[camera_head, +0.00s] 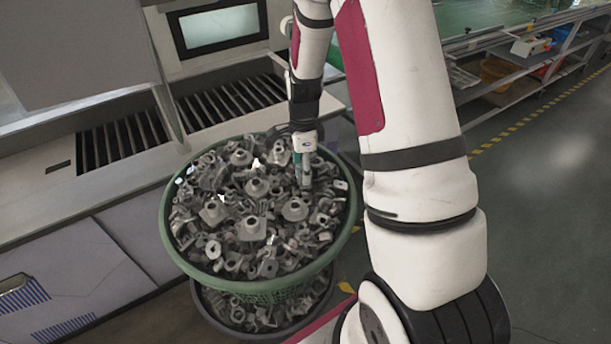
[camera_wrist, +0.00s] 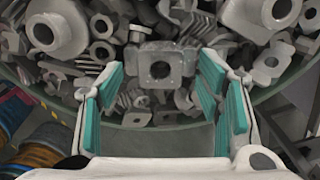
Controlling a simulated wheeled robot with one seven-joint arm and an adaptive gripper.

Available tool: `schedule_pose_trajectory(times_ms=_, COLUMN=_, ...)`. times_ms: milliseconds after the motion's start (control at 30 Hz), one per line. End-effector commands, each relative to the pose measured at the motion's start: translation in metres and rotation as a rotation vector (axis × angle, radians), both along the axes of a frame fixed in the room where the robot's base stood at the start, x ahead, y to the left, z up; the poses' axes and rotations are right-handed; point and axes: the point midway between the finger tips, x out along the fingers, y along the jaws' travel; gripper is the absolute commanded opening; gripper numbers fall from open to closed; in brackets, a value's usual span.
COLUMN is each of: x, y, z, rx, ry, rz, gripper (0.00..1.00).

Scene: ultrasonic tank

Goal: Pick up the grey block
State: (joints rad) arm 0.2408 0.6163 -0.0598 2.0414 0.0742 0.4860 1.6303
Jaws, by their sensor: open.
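Several grey metal parts fill a green basket (camera_head: 262,287). In the wrist view a grey block (camera_wrist: 161,70) with a round hole lies on top of the heap, between my fingertips in the picture. I cannot tell which part in the head view is this block. My gripper (camera_head: 304,178) points down over the right back part of the heap. In the wrist view my gripper (camera_wrist: 162,78) has its teal-padded fingers spread wide, with gaps to both sides of the block. How far the fingertips are above it is unclear.
A flanged part (camera_wrist: 58,32) and other loose parts crowd around the block. The basket's rim (camera_wrist: 277,88) runs close by. A second basket of parts (camera_head: 243,315) sits underneath. A machine with slatted grates (camera_head: 232,101) stands behind; the floor (camera_head: 555,200) at right is open.

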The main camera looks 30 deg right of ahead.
Motion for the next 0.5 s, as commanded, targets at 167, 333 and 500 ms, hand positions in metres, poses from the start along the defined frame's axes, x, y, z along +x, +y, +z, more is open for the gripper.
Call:
schedule_pose_trajectory(times_ms=167, x=-0.0002, y=-0.0004, z=-0.0112, rx=0.0, ry=0.0, rz=-0.001, gripper=0.6)
schedule_pose_trajectory(times_ms=333, x=0.0003, y=-0.0003, z=-0.0116, rx=0.0, ry=-0.001, rz=0.0, gripper=0.6)
schedule_pose_trajectory(times_ms=500, x=0.0002, y=-0.0002, z=-0.0114, rx=0.0, ry=0.0, rz=0.0, gripper=0.31)
